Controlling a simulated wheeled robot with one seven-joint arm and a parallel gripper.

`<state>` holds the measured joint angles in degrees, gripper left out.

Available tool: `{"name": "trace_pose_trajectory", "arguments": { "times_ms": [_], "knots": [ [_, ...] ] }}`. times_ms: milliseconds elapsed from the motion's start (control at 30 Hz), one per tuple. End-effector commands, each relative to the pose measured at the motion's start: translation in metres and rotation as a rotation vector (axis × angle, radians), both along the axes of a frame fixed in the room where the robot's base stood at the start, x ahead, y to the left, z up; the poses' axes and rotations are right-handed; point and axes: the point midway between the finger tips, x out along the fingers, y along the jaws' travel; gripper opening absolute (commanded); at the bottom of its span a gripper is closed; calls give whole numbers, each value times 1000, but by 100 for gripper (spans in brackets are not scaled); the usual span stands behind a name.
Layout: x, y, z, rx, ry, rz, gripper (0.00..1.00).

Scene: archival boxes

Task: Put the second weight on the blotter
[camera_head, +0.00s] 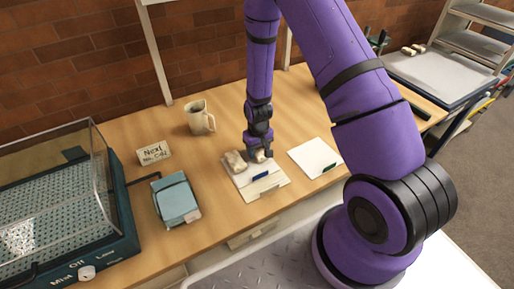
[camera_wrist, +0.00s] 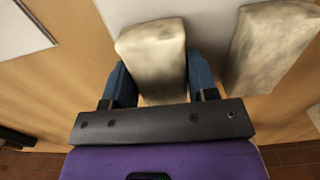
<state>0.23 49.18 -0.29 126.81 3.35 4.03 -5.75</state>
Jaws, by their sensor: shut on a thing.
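My gripper (camera_head: 259,153) is shut on a pale, mottled, block-shaped weight (camera_wrist: 155,58). In the wrist view its blue fingers lie on either side of the weight. In the head view the held weight (camera_head: 261,157) is at the back of a pale flat pad (camera_head: 270,185), which looks like the blotter. I cannot tell whether it touches the surface. A similar weight (camera_head: 235,161) lies just left of it, at the pad's back left, and shows apart from it on the right in the wrist view (camera_wrist: 268,48). A dark blue strip lies on the pad.
A white sheet (camera_head: 312,155) with a green piece at its edge lies right of the pad. Bare desk lies between the mug and the pad.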

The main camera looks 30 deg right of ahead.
Motion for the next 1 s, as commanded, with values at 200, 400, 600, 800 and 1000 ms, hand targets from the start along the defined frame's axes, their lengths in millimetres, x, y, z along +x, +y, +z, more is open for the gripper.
{"name": "trace_pose_trajectory", "arguments": {
  "times_ms": [200,400,600,800,1000],
  "knots": [
    [0,0,-1,0,-1,0,16],
    [0,0,-2,0,-1,-1,78],
    [0,0,-2,0,-1,-1,78],
    [1,0,5,0,-1,0,78],
    [1,0,33,0,-5,-1,78]
  ]
}}
